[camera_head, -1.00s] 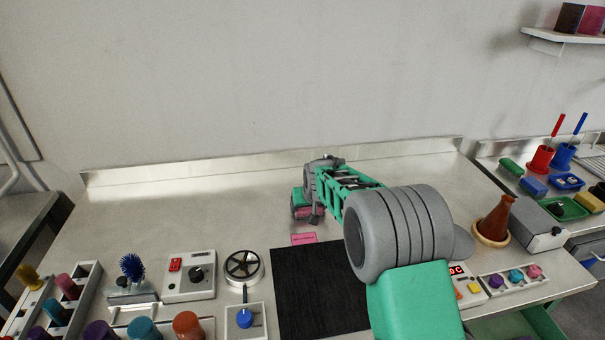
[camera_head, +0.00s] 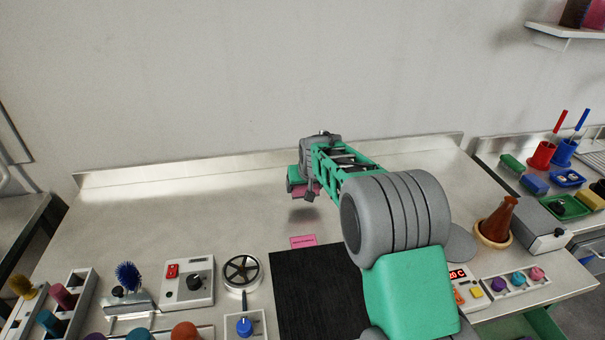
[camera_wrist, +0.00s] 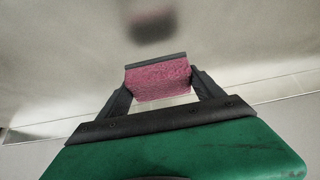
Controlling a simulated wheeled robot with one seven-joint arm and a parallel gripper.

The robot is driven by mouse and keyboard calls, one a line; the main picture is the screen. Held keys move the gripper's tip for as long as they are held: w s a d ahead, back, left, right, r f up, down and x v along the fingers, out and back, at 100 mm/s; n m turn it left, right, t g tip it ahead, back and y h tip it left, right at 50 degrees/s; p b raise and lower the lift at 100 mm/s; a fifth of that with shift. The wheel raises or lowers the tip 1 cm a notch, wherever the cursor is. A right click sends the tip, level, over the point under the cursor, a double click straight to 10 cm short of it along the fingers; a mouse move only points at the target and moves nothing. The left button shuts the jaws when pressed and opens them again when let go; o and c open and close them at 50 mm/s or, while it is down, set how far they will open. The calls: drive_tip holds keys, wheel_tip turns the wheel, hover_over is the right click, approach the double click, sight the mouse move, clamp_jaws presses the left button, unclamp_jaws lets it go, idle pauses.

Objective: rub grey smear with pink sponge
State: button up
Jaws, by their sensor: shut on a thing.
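My gripper (camera_head: 299,193) is over the back middle of the steel worktop, shut on the pink sponge (camera_wrist: 160,84). In the wrist view the sponge sits between both fingers, with a thin grey strip along its far edge. In the head view only a small pink part of it shows below the gripper, apart from the worktop. A soft dark grey patch (camera_head: 303,215) lies on the worktop below, and a dark blurred patch (camera_wrist: 152,24) shows in the wrist view. I cannot tell whether these are the grey smear or shadow.
A pink label (camera_head: 303,241) lies at the back edge of a black mat (camera_head: 312,290). A control box (camera_head: 188,278) and a round spoked wheel (camera_head: 241,271) stand left of the mat. A brown flask (camera_head: 497,220) stands at the right. The back left worktop is clear.

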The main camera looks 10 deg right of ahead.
drive_tip(key=shift+r+p, duration=0.7)
drive_tip(key=shift+r, duration=1.15)
drive_tip(key=shift+s, duration=0.1)
